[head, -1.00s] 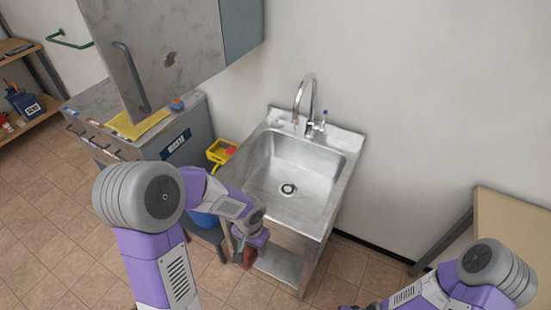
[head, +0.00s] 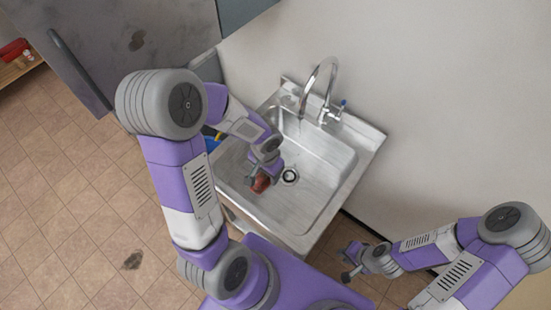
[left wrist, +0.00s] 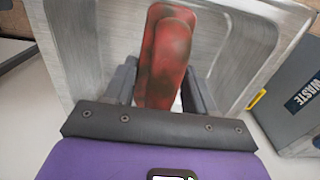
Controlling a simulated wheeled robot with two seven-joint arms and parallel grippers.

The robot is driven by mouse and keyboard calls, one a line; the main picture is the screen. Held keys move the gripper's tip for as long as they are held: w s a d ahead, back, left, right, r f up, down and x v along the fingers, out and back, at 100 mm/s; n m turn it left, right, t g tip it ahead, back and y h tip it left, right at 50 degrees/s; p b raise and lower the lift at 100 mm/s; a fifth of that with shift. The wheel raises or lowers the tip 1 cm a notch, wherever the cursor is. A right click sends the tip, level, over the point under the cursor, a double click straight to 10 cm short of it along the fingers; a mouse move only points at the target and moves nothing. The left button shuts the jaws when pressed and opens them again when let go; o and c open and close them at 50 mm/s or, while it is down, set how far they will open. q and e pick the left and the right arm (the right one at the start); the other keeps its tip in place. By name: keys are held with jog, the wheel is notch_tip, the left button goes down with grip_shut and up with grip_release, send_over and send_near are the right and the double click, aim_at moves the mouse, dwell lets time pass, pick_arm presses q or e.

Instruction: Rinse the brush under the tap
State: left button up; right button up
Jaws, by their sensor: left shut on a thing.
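The brush (left wrist: 165,58) is red with dark smudges in the left wrist view, between the fingers of my left gripper (left wrist: 160,90). My left gripper (head: 266,174) is shut on it. In the head view the brush (head: 261,183) shows as a small reddish piece over the left part of the sink basin. The steel sink (head: 330,188) has a round drain right of the brush. The curved tap (head: 333,75) stands at the back, with a blue-marked handle; no water is visible. My right gripper (head: 347,264) hangs right of the sink's front; its fingers are too small to judge.
A grey bin marked WASTE (left wrist: 295,98) stands beside the sink in the left wrist view. The right side of the basin is clear.

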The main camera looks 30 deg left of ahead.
pick_arm(q)
jog(key=shift+w, duration=0.55)
jog(key=w+f+p, duration=0.1)
jog(key=w+f, duration=0.1)
jog(key=w, duration=1)
jog(key=shift+w+d+f, duration=0.15)
jog(key=shift+w+f, duration=0.05)
jog(key=shift+f, duration=0.1)
jog(key=shift+d, duration=0.1)
jog(key=shift+d, duration=0.5)
jog(key=shift+a, duration=0.2)
jog(key=shift+a, duration=0.45)
